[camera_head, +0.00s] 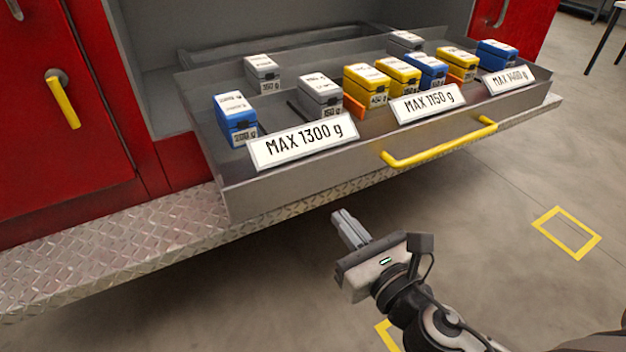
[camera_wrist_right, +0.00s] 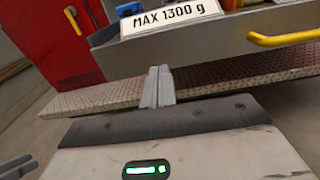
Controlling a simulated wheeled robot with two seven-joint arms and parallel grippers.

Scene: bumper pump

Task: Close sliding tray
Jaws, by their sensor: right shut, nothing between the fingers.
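The grey metal sliding tray (camera_head: 240,196) is pulled out over the diamond-plate bumper, with a yellow handle (camera_head: 438,152) on its front. In the right wrist view the tray front (camera_wrist_right: 215,50) and the yellow handle (camera_wrist_right: 285,38) show at the top. My right gripper (camera_head: 342,220) is shut and empty, in front of and below the tray front, left of the handle and apart from it. Its closed fingers (camera_wrist_right: 157,80) point toward the tray in the wrist view. At the lower left of the wrist view is a dark grey part that I cannot identify. My left gripper is not clearly in view.
Blue, grey and yellow boxes (camera_head: 320,95) stand in the tray, with white weight labels (camera_head: 303,139) along its front. The diamond-plate bumper (camera_head: 130,240) juts out below. A red door (camera_head: 60,110) with a yellow handle is at the left. The floor in front is open.

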